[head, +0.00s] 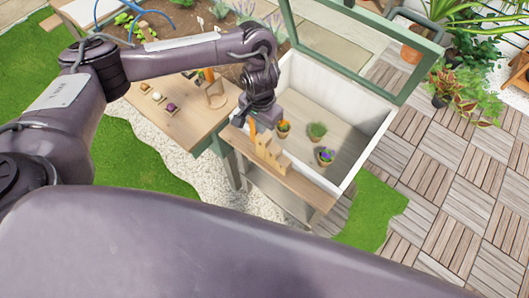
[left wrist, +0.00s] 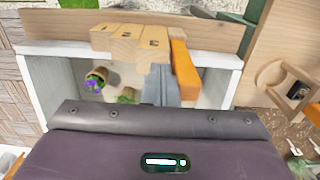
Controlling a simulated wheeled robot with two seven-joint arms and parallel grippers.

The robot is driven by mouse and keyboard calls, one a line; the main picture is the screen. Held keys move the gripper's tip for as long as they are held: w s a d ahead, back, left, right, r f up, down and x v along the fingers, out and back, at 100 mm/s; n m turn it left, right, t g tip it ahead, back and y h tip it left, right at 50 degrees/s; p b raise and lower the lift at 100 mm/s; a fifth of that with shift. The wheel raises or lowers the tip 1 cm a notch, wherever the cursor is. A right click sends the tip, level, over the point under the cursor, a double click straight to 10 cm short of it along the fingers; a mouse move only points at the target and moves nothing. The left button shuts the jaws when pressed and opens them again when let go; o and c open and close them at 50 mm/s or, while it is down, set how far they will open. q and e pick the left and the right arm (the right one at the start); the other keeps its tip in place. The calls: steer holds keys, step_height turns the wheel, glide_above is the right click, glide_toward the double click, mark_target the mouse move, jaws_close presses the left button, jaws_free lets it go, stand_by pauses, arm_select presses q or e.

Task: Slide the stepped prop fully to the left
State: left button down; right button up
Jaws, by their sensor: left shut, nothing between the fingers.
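The stepped prop (head: 271,154) is a pale wooden block with steps. It stands on the wooden ledge (head: 300,184) along the near side of the white planting box (head: 345,178). In the left wrist view the stepped prop (left wrist: 132,42) shows dark marks on its steps, with an orange upright bar (left wrist: 184,68) beside its right end. My left gripper (head: 261,122) is shut and empty, low over the box's near left corner. In the left wrist view its grey fingertips (left wrist: 158,78) are close to the prop and the bar; I cannot tell if they touch. My right gripper is out of view.
Small potted plants stand inside the box, with orange (head: 283,128), green (head: 316,130) and purple (head: 325,156) tops. The box's green-framed lid (head: 408,92) is raised. A wooden table (head: 190,112) with small items adjoins at left. The ledge right of the prop is clear.

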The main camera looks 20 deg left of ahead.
arm_select(q)
steer(key=shift+w+a, duration=1.4)
steer(key=shift+a, duration=2.55)
step_height(320, 180, up, 8)
steer(key=d+p, duration=0.2)
steer(key=p, duration=0.8)
steer(key=shift+s+p, duration=0.35)
steer(key=shift+p, duration=0.05)
